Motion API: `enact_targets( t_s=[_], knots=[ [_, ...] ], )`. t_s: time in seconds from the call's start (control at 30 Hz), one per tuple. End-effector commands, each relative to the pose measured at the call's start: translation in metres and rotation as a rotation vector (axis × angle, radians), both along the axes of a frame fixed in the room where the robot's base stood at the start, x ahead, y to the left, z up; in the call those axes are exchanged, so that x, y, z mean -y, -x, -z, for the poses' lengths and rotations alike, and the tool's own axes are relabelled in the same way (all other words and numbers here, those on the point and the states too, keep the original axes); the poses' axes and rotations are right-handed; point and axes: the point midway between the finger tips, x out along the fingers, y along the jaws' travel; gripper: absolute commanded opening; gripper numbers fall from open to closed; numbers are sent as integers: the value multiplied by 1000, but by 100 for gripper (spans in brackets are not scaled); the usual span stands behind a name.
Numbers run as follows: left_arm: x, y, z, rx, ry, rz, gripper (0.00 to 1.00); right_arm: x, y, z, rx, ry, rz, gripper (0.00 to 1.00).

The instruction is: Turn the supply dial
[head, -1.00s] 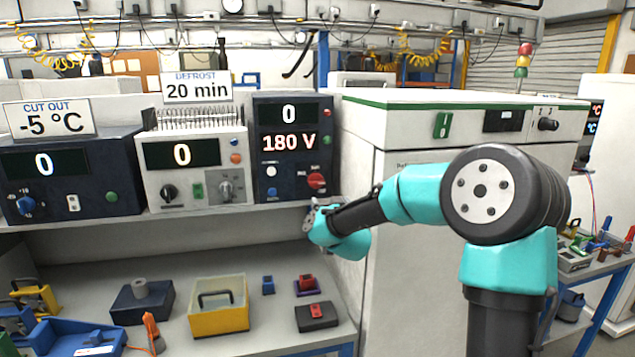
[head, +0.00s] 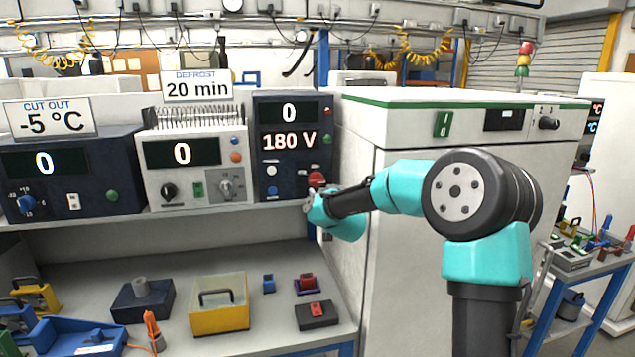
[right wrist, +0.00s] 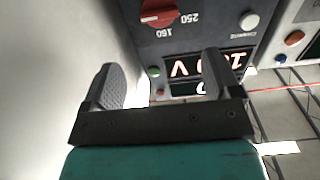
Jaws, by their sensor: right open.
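The supply unit (head: 262,150) is a dark box reading 0 and 180 V, with a red dial (head: 316,179) low on its right side. The same red dial shows in the right wrist view (right wrist: 158,14), near the top edge, with 160 and 250 printed beside it. My right gripper (head: 311,200) is just below the dial in the head view. In the right wrist view its two fingers (right wrist: 160,75) are spread apart with nothing between them, and the dial lies beyond the fingertips. My left gripper does not show.
A white defrost unit (head: 192,180) and a dark cut-out unit (head: 75,185) stand left on the same shelf. A tall white cabinet (head: 400,125) stands close on the right. A yellow bin (head: 220,319) and small blocks lie on the bench below.

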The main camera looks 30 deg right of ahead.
Motion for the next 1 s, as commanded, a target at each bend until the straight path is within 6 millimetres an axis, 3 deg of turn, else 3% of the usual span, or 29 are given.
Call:
enact_targets(
  t_s=[0.6, 1.0],
  knots=[
    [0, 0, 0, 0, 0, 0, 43, 27, -88, 1, 1, 0, 0, 84],
    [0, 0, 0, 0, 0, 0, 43, 35, -114, 0, 0, 0, -1, 84]
  ],
)
